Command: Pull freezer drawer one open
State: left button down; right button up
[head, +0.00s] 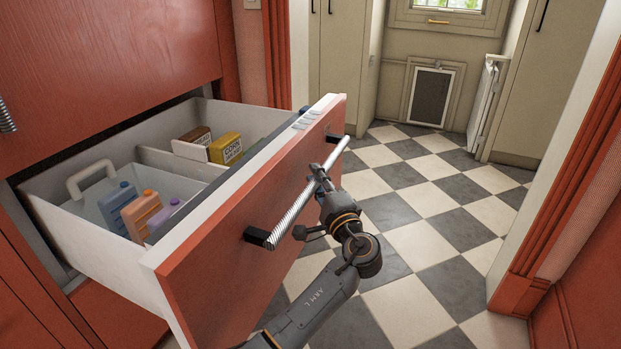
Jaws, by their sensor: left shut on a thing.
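The freezer drawer (245,220) stands pulled well out of the red cabinet, with its white box and contents in view. Its red front carries a long ribbed metal handle (290,216) on dark end mounts. My left gripper (318,178) is at the middle of the handle, shut on it, with the arm reaching in from below. The fingertips are small and partly hidden by the bar. My right gripper is not in view.
Inside the drawer are blue (118,208), orange (141,215) and purple (165,216) containers, and a yellow box (225,148) behind a divider. Checkered floor (430,215) lies open to the right. A red door frame (560,160) stands at the far right.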

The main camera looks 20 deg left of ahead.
pick_arm(q)
jog(key=shift+d+f, duration=0.1)
jog(key=c, duration=1.2)
grip_release()
jog(key=shift+o, duration=0.2)
jog(key=v, duration=1.2)
